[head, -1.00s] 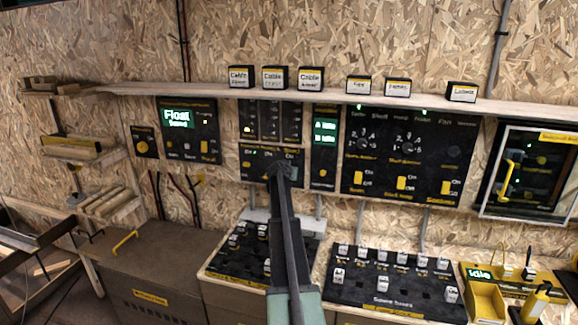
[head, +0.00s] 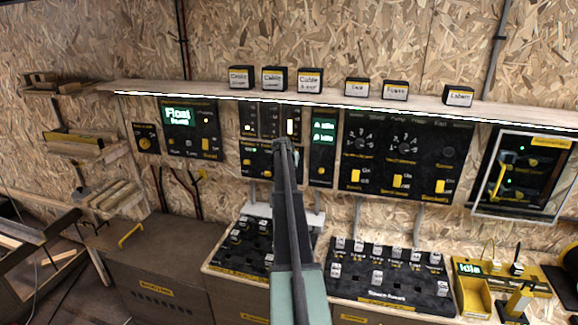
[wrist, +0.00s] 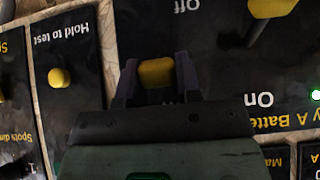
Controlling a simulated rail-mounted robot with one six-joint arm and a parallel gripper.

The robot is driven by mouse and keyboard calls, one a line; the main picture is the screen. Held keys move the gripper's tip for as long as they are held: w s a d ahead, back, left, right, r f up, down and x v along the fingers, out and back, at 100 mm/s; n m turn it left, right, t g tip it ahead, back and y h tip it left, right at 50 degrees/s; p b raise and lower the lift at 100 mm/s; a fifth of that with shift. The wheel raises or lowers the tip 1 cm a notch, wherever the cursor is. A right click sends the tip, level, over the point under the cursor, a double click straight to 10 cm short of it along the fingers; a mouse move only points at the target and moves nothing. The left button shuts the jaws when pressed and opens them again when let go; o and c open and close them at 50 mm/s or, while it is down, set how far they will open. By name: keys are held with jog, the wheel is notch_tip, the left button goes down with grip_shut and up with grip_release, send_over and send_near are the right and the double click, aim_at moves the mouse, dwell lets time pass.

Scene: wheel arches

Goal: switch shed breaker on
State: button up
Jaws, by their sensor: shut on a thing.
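In the wrist view, which shows the panel upside down, my gripper (wrist: 157,80) is shut on a yellow handle (wrist: 157,72) on a black panel (wrist: 225,65). Its lever base is hidden by the jaws. "Off" is printed above and "On" lower right; the handle lies between those heights, closer to "On". A second yellow handle (wrist: 272,8) sits near the top edge, at the level of "Off". I cannot read a "Shed" label. In the head view my gripper (head: 282,148) reaches the middle breaker panel (head: 258,162) and covers part of it.
A yellow button (wrist: 58,77) marked "Hold to test" is close left of the jaws. A green screen panel (head: 323,150) is just right of my gripper. A wooden shelf (head: 210,92) with label boxes runs above. Fuse boards (head: 390,285) lie below.

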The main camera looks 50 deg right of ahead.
jog(key=o, duration=0.9)
jog(key=shift+r, duration=0.1)
jog(key=p+v, duration=0.8)
jog(key=v, duration=0.2)
jog(key=shift+s+a+r, duration=0.1)
jog(key=shift+a+r, duration=0.1)
jog(key=shift+a, duration=0.05)
